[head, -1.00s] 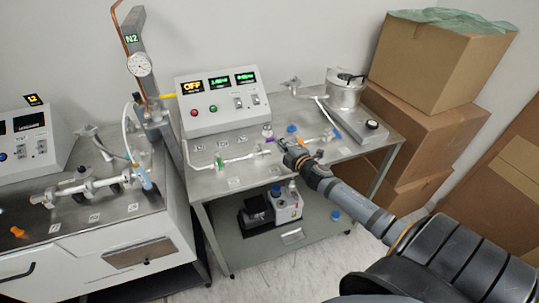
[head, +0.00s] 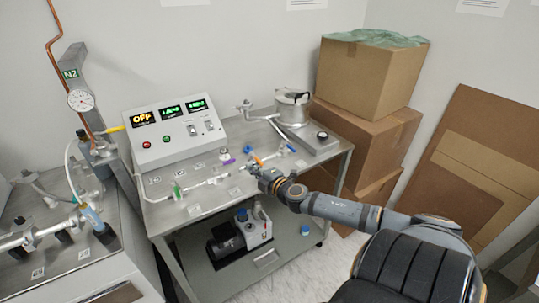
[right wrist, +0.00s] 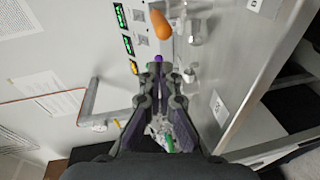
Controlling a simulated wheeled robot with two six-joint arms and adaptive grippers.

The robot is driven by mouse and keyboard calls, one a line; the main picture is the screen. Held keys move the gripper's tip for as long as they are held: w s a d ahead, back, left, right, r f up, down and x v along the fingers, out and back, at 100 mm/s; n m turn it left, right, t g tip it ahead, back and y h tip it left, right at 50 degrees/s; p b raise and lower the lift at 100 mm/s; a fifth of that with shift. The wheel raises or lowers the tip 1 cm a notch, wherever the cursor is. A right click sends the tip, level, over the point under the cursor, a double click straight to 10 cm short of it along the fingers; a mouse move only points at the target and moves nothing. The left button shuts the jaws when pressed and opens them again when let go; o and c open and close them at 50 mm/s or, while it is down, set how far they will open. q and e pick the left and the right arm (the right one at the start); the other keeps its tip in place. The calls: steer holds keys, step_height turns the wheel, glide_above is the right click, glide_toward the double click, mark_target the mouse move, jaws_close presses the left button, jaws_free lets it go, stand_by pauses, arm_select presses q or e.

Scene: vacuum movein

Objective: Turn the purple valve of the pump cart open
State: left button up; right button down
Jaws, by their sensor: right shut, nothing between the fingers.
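The pump cart (head: 215,210) is a steel table with a pipe line along its top. The purple valve handle (head: 229,161) sits on that line, left of a blue knob (head: 248,150) and an orange handle (head: 258,160). My right gripper (head: 254,168) is shut and empty, low over the cart top, to the right of the purple handle. In the right wrist view, the purple handle (right wrist: 158,58) shows as a small spot just beyond the closed fingertips (right wrist: 158,69); contact cannot be told. The orange handle (right wrist: 160,24) lies further out. My left gripper is not in view.
A control box (head: 172,130) with lit displays stands at the back of the cart. A metal pot (head: 292,107) is at the back right. Stacked cardboard boxes (head: 365,130) stand right of the cart. A green handle (head: 177,190) is at the line's left end. A pump (head: 240,232) is on the lower shelf.

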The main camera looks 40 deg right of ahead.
steer(key=shift+s+d+r+p, duration=0.15)
steer(key=shift+s+r+p, duration=0.2)
steer(key=shift+s, duration=0.3)
steer(key=shift+s+d+r+p, duration=0.1)
steer(key=shift+s+r+p, duration=0.05)
steer(key=shift+s+r, duration=0.4)
arm_select(q)
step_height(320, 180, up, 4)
steer(key=p, duration=0.2)
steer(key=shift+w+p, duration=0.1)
steer(key=shift+p, duration=0.25)
arm_select(e)
steer(key=s+d, duration=0.1)
steer(key=s, duration=0.1)
steer(key=s+d, duration=0.1)
steer(key=shift+s, duration=0.35)
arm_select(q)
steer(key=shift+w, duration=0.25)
